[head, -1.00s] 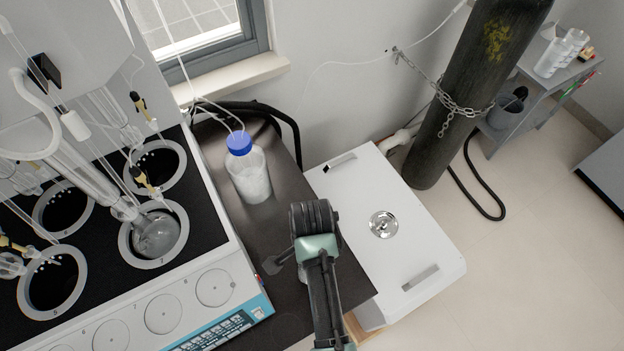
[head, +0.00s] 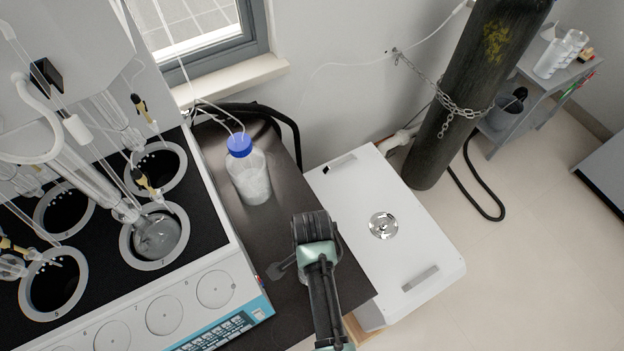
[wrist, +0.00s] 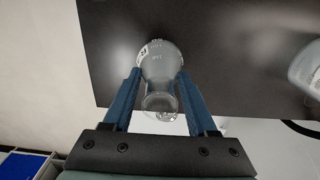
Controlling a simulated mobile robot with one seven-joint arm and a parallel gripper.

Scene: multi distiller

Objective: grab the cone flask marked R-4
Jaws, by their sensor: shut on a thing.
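A clear glass cone flask (wrist: 160,64) is between the two blue fingers of my gripper (wrist: 160,78) in the wrist view. The fingers are shut on it, one on each side near its narrowing neck. White markings show on its upper left side, but I cannot read R-4 for certain. Its wide end lies over the dark bench top (wrist: 225,50) in that view; I cannot tell whether it touches the bench. In the head view my arm covers the flask.
A blue-capped bottle (head: 250,176) with tubing stands on the dark bench, left of and behind my arm. The distiller (head: 195,285) with round wells is at left. A white cabinet (head: 400,255) and a chained gas cylinder (head: 455,110) are at right.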

